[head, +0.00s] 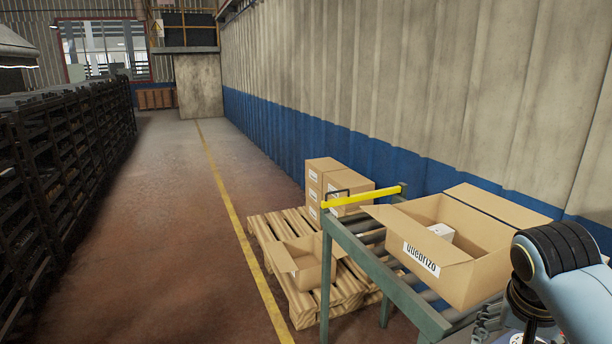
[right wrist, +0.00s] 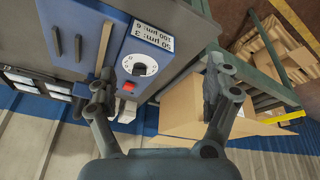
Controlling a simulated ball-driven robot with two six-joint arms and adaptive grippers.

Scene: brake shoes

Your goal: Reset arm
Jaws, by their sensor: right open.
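My right arm (head: 565,265), light blue with a black joint, comes in at the lower right of the head view. In the right wrist view my right gripper (right wrist: 160,85) is open, its two dark fingers wide apart with nothing held between them. Behind the fingers is a blue device (right wrist: 145,62) with a white dial, a red button and a printed label. An open cardboard box (head: 455,272) stands on the roller conveyor to the left of my right arm, with a small white box (head: 441,232) inside. My left gripper is not in view.
The conveyor (head: 372,262) has green-grey legs and a yellow end bar (head: 365,197). A wooden pallet (head: 265,232) beside it carries closed cartons (head: 322,178) and an open carton (head: 303,262). Dark racks (head: 70,150) line the left. The floor aisle between is clear.

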